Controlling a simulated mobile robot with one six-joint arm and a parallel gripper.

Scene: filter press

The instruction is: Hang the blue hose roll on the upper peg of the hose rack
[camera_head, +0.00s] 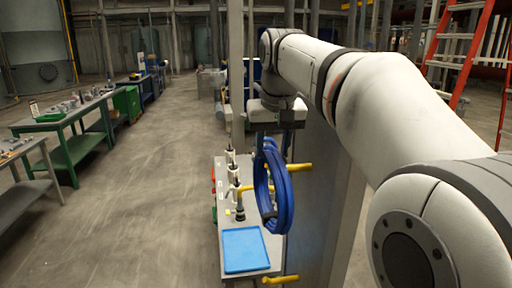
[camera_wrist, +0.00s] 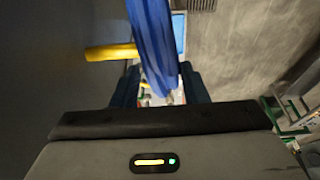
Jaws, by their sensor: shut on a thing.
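The blue hose roll (camera_head: 283,190) hangs upright below my gripper (camera_head: 274,128) in the head view. The gripper is shut on its top. In the wrist view the hose roll (camera_wrist: 155,45) runs down between the dark fingers (camera_wrist: 160,90). The upper yellow peg (camera_head: 300,167) sticks out from the grey panel of the hose rack (camera_head: 328,190), beside the roll's right side. In the wrist view this peg (camera_wrist: 108,52) reaches the left edge of the hose. I cannot tell whether its tip is inside the loop or touching it.
A lower yellow peg (camera_head: 281,280) is below the roll. Another yellow piece (camera_head: 246,187) shows left of the roll. A bench with a blue tray (camera_head: 246,250) and several upright fittings stands below. A red ladder (camera_head: 458,55) is at right; the left floor is open.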

